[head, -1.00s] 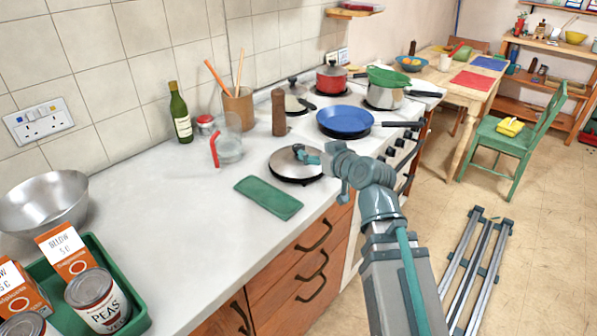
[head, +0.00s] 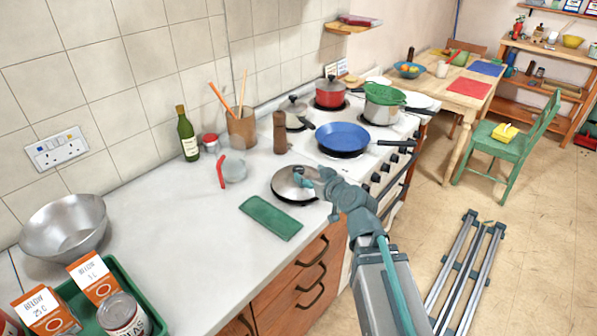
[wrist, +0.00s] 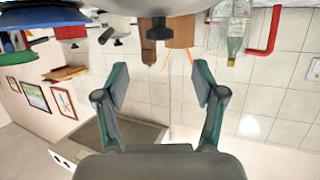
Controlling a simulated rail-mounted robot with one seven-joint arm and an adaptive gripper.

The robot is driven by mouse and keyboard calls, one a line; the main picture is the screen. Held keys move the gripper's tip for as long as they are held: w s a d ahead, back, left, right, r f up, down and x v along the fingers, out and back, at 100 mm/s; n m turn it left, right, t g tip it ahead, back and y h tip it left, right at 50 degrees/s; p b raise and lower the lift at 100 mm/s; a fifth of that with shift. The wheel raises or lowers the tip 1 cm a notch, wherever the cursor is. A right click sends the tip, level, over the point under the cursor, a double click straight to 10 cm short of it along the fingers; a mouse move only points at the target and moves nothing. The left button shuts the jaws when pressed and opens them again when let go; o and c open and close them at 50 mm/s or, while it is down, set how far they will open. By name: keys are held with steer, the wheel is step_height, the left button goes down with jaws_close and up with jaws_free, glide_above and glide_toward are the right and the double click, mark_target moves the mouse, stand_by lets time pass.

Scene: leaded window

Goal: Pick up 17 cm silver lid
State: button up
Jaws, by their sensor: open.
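The silver lid (head: 284,186) with a dark rim lies on the counter near its front edge, beside the stove. In the wrist view, which is upside down, its dark knob (wrist: 158,30) and pale underlit dome (wrist: 185,5) show at the top centre. My gripper (head: 304,179) is at the right side of the lid in the head view and covers part of its top. In the wrist view my gripper (wrist: 161,82) is open and empty, with the knob lined up between the two fingers, just beyond their tips. Contact cannot be told.
A green cloth (head: 270,217) lies in front of the lid. A wooden pepper mill (head: 279,132), a glass (head: 236,170) and a red bent object (head: 221,171) stand behind it. A blue pan (head: 343,138) sits on the stove. Bare counter (head: 170,215) lies to the left.

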mark_target(299, 170)
steer(key=shift+r+p, duration=0.15)
steer(key=shift+p, duration=0.85)
steer(key=x, duration=0.3)
steer(key=shift+w+f, duration=0.1)
steer(key=shift+f, duration=0.2)
steer(key=shift+f+p+x, duration=0.15)
steer(key=shift+p+x, duration=0.65)
steer(key=shift+x, duration=0.5)
steer(key=shift+f+p+x, duration=0.2)
steer(key=shift+p+x, duration=0.55)
steer(key=shift+x, duration=0.5)
steer(key=shift+c, duration=0.3)
jaws_close()
